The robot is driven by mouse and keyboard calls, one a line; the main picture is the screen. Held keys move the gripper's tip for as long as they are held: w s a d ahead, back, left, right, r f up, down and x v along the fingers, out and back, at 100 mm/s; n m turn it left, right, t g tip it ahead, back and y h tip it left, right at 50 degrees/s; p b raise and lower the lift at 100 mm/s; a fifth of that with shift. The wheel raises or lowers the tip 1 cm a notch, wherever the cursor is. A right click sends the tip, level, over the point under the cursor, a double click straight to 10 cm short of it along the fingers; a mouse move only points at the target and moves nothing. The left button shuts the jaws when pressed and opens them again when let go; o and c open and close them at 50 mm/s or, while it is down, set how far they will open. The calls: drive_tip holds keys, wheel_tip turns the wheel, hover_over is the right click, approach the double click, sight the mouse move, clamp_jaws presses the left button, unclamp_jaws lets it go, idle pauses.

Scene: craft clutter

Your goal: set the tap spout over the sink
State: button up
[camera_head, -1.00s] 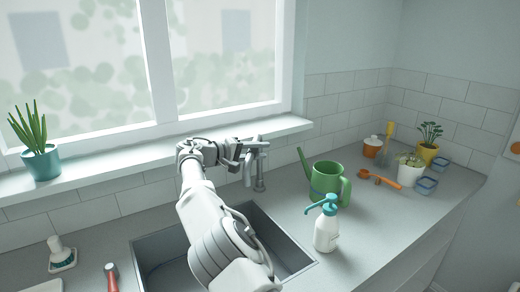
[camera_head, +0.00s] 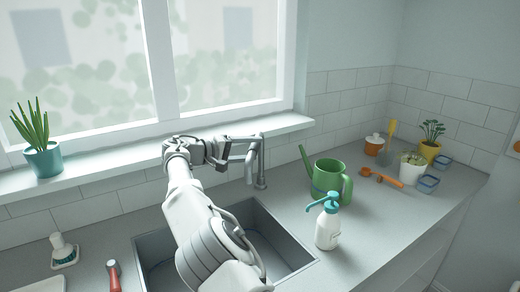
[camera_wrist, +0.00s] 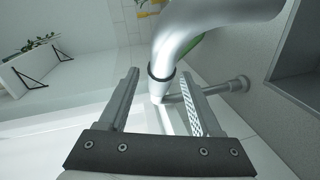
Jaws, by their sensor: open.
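The tap stands behind the back right corner of the sink (camera_head: 287,231), with an upright metal post (camera_head: 261,165) and a curved spout (camera_head: 250,163). The spout bends downward on the left of the post; I cannot tell whether its mouth lies over the basin. My gripper (camera_head: 236,151) is open at the upper left of the spout in the head view. In the wrist view, the spout (camera_wrist: 184,42) passes close to the tips of my open fingers (camera_wrist: 160,76), with its mouth seen near the gap. Contact cannot be told. My arm hides part of the sink.
A green watering can (camera_head: 331,181) and a white spray bottle (camera_head: 327,228) stand right of the sink. Potted plants and small tools are farther right. The window sill (camera_head: 115,162) runs behind the arm.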

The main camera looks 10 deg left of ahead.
drive_tip(key=p+v, duration=0.2)
drive_tip(key=v, duration=1.1)
drive_tip(key=shift+s+a, duration=0.15)
drive_tip(key=shift+s, duration=0.05)
